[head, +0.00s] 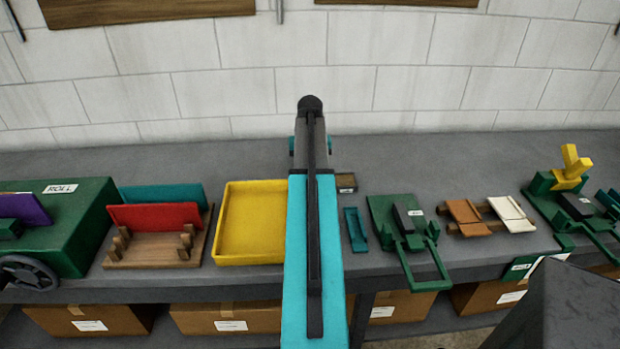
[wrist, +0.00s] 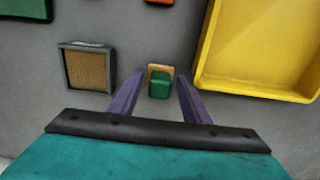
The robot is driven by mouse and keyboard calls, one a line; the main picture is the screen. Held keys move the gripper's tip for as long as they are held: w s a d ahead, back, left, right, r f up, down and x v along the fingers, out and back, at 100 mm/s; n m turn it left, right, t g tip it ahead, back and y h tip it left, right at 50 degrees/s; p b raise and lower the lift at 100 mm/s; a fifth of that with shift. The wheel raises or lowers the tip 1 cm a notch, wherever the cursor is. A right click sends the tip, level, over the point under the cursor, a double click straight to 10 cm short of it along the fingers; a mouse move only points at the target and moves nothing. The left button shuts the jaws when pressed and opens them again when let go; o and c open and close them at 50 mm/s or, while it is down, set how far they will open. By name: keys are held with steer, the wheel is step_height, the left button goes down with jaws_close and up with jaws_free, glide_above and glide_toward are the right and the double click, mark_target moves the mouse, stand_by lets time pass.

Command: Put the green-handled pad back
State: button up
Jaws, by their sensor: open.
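The green-handled pad (wrist: 159,84) is a small tan block with a green grip on top, sitting on the grey bench in the wrist view. My gripper (wrist: 161,78) is open, its two purple fingers on either side of the pad with a visible gap at each side. I cannot tell how far the fingertips are above the bench. In the head view my arm hides the pad and the fingers. A small dark-framed square box with a brown textured inside (wrist: 88,68) stands left of the pad in the wrist view; it also shows right of my arm in the head view (head: 346,182).
A yellow tray (head: 251,258), empty where visible, stands left of my arm. Left of it are a wooden rack (head: 150,250) with red and teal plates and a green roller machine (head: 70,215). Right are a teal holder (head: 355,230) and a green tool (head: 405,225).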

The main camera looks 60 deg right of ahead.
step_height(320, 180, up, 12)
steer(key=p, duration=0.7)
steer(key=shift+p, duration=0.3)
steer(key=shift+w, duration=0.1)
stand_by(0.5)
